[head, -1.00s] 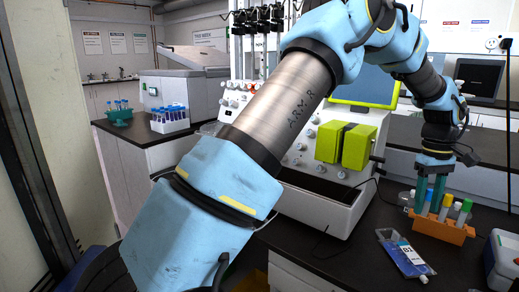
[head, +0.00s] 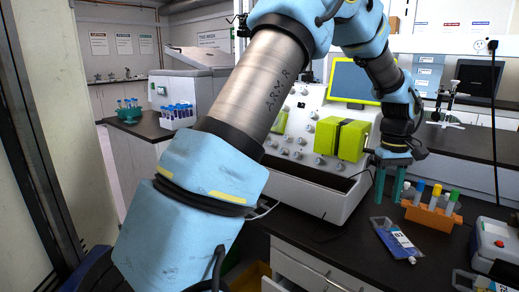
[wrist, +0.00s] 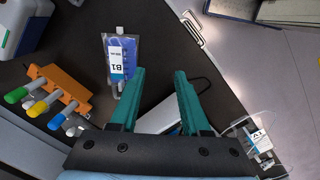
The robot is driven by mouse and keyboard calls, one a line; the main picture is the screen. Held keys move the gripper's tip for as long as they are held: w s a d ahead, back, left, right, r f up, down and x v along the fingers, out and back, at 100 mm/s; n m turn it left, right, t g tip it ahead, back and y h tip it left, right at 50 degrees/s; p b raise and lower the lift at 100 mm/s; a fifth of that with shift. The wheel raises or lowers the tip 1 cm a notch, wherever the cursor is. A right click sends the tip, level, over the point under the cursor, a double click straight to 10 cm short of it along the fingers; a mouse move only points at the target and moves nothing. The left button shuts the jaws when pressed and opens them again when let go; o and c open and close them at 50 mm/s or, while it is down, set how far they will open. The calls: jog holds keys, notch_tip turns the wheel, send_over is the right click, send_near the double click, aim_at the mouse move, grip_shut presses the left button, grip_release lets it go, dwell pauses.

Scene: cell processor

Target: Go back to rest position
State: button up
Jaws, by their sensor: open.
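My gripper (head: 387,185) is open and empty, with its two green fingers pointing down above the black bench, between the cell processor and the orange tube rack. In the wrist view my gripper (wrist: 158,100) shows both fingers apart with nothing between them. The orange rack (head: 428,215) stands to the right of the fingers and holds several tubes with coloured caps. It also shows at the left of the wrist view (wrist: 68,82). A blue bag (head: 392,238) labelled B1 lies flat on the bench in front of the rack, and shows beyond the fingers in the wrist view (wrist: 121,58).
The white cell processor (head: 310,188) with green parts stands left of my gripper. A grey-white device (head: 496,243) with a red button sits at the right front. Another labelled bag (wrist: 258,140) shows at the wrist view's right. Bench between processor and bag is clear.

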jog(key=w+a+t, duration=0.1)
jog(key=w+a, duration=0.1)
jog(key=a, duration=2.1)
jog(key=s+a, duration=0.4)
jog(key=a, duration=0.4)
jog(key=s+a+f+m+t, duration=0.1)
jog(key=s+a, duration=0.3)
jog(key=a, duration=0.4)
jog(key=shift+s+a+m, duration=0.15)
jog(key=shift+a+m, duration=0.1)
jog(key=shift+m, duration=0.05)
jog(key=shift+f, duration=0.1)
